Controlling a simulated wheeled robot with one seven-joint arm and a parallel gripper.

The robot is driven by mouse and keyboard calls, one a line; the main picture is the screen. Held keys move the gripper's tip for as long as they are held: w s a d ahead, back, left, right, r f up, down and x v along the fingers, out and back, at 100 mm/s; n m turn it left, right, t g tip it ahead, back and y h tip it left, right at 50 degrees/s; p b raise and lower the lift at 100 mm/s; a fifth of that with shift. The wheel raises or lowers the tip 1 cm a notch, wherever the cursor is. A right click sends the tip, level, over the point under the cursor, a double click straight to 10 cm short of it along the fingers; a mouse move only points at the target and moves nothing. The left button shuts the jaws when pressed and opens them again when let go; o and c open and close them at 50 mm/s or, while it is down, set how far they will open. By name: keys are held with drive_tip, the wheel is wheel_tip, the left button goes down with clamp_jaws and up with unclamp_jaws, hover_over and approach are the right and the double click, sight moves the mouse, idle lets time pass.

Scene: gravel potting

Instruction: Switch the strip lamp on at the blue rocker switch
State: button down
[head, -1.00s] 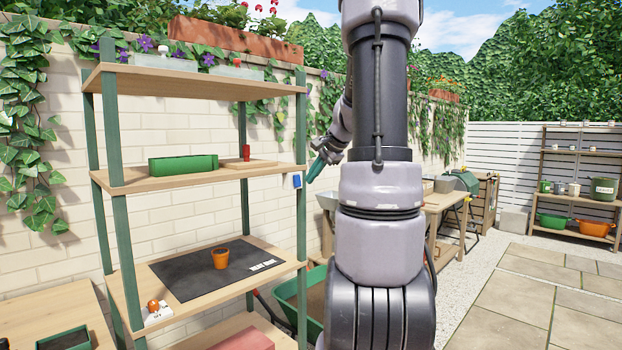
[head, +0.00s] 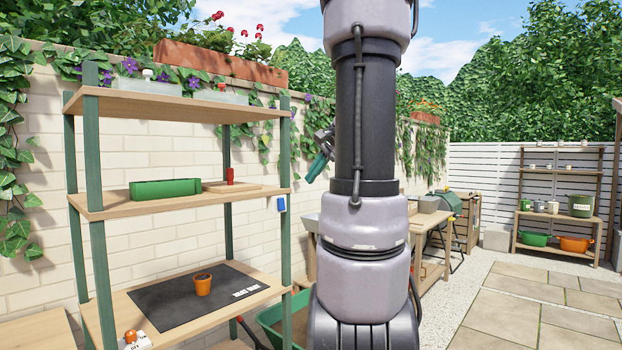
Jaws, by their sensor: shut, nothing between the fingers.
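The blue rocker switch (head: 282,204) is a small blue piece in a pale housing on the front right green post of the shelf unit, at the level of the middle shelf. My gripper (head: 312,172) has teal fingers that are shut and empty. In the picture it is to the right of the switch and a little above it, apart from it. My own arm column covers the scene just right of the gripper. No strip lamp can be clearly made out.
The shelf unit (head: 180,202) holds a green trough (head: 165,188) and a red item (head: 230,176). Below, a terracotta pot (head: 203,284) stands on a dark mat (head: 165,310). A green wheelbarrow (head: 270,318) is at lower right. Paving at right is clear.

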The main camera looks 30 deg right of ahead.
sight(289, 203)
drive_tip(key=m, duration=0.6)
drive_tip(key=m+g, duration=0.1)
drive_tip(key=m, duration=0.5)
drive_tip(key=w+m, duration=0.1)
drive_tip(key=m, duration=0.5)
drive_tip(key=shift+f+g, duration=0.2)
drive_tip(key=shift+g, duration=0.1)
drive_tip(key=shift+f, duration=0.1)
drive_tip(key=shift+w+r+x, duration=0.25)
drive_tip(key=shift+w+x, duration=0.15)
drive_tip(key=shift+x, duration=1.7)
drive_tip(key=shift+w+r+x, duration=0.25)
drive_tip(key=shift+w+x, duration=0.1)
drive_tip(key=shift+x, duration=1.75)
drive_tip(key=shift+w+r+x, duration=0.2)
drive_tip(key=shift+w+x, duration=0.2)
drive_tip(key=shift+x, duration=1.7)
